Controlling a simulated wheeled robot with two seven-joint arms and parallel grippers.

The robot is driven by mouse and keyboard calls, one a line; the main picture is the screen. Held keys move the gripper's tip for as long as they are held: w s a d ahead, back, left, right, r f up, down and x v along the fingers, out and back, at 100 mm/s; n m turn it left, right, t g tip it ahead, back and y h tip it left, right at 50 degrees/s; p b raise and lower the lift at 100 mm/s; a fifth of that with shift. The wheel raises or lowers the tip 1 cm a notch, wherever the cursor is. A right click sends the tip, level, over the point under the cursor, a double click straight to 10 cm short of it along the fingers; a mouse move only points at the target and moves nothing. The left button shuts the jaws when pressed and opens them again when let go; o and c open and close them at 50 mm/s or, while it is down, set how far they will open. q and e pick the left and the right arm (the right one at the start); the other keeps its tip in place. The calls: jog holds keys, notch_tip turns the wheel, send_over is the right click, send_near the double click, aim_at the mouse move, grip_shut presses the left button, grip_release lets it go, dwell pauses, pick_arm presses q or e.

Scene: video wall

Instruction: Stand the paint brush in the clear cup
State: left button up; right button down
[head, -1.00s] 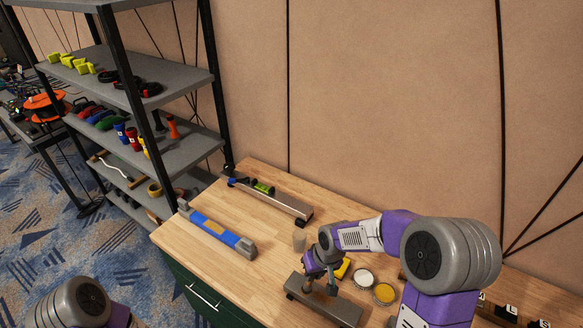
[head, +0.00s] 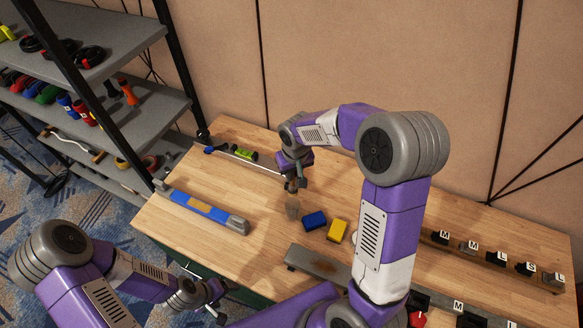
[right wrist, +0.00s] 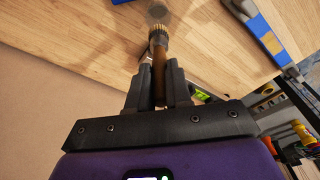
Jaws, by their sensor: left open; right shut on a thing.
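The clear cup (head: 292,210) stands on the wooden bench in the head view, just below my right gripper (head: 291,184). My right gripper is shut on the paint brush. In the right wrist view the brush's brown handle (right wrist: 158,78) is between the fingers, and its brass-coloured ferrule (right wrist: 158,34) points away from them. A round greyish shape lies at the ferrule's far end; I cannot tell bristles from cup there, or whether the brush tip is inside the rim. My left gripper (head: 216,308) is open and empty near the bench's front edge.
A blue block (head: 314,220) and a yellow block (head: 337,231) lie right of the cup. A blue-and-grey level (head: 203,210) lies left, and a long bar with a green vial (head: 245,155) behind. A grey bar (head: 318,266) lies in front. Shelves (head: 140,110) stand left.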

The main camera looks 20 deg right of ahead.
aim_at(294, 186)
jog(key=shift+w+f+b, duration=0.1)
jog(key=shift+f+b, duration=1.75)
jog(key=shift+f, duration=0.9)
jog(key=shift+f+b, duration=2.85)
jog(key=shift+f, duration=0.5)
jog(key=c, duration=1)
grip_release()
jog(key=shift+o, duration=0.2)
jog(key=r, duration=0.5)
jog(key=s+r+p, duration=0.1)
jog(key=r, duration=0.1)
jog(key=shift+r, duration=0.35)
jog(key=shift+f, duration=0.1)
